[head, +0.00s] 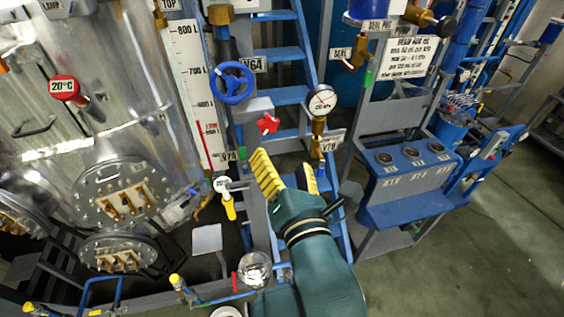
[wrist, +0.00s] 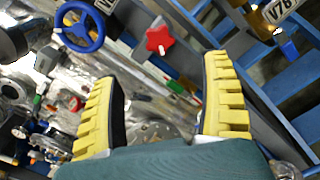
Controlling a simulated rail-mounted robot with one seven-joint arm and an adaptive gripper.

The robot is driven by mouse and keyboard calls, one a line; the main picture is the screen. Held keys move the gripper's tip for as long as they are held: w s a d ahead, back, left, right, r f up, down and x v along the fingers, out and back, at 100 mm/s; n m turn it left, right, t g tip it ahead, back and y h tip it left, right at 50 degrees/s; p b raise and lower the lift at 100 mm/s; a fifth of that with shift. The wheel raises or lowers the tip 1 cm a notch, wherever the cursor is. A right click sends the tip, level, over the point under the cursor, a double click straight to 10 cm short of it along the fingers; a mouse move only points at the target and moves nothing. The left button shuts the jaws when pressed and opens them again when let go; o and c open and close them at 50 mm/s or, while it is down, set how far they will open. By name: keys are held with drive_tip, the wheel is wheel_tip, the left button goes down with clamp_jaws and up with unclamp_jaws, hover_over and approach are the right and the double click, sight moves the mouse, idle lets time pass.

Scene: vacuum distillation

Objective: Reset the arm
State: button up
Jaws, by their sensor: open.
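My gripper (head: 288,175) has yellow ridged finger pads and a dark green arm behind it. In the head view it is raised in front of the blue stairs, below a red star-shaped knob (head: 268,123). In the wrist view my gripper (wrist: 160,110) has its two fingers well apart with nothing between them. The red knob (wrist: 159,38) shows beyond and between the fingertips, apart from them. A blue handwheel (head: 232,83) is above and left of the gripper; it also shows at the upper left of the wrist view (wrist: 82,27).
A pressure gauge (head: 321,100) is close above the gripper. A yellow-handled valve (head: 229,205) is to its left. A steel tank (head: 90,100) fills the left side. A blue control panel (head: 410,175) stands right. Open floor (head: 490,230) lies at the lower right.

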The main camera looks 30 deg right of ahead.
idle(0.3)
drive_tip(key=s+a+r+m+t+y+p, duration=0.15)
drive_tip(key=a+r+p, duration=0.25)
drive_tip(key=r, duration=0.5)
drive_tip(key=a+r+m+t+y+p, duration=0.1)
drive_tip(key=a+r+m+t+p, duration=0.2)
drive_tip(key=r, duration=0.5)
drive_tip(key=s+a+r+m+p, duration=0.1)
drive_tip(key=s+r+m, duration=0.2)
drive_tip(key=m, duration=0.8)
drive_tip(key=s+a+r+m+p, duration=0.1)
drive_tip(key=s+r+m, duration=0.2)
drive_tip(key=m, duration=0.8)
drive_tip(key=shift+s+a+y, duration=0.25)
drive_tip(key=shift+s+y, duration=0.2)
drive_tip(key=shift+s, duration=0.55)
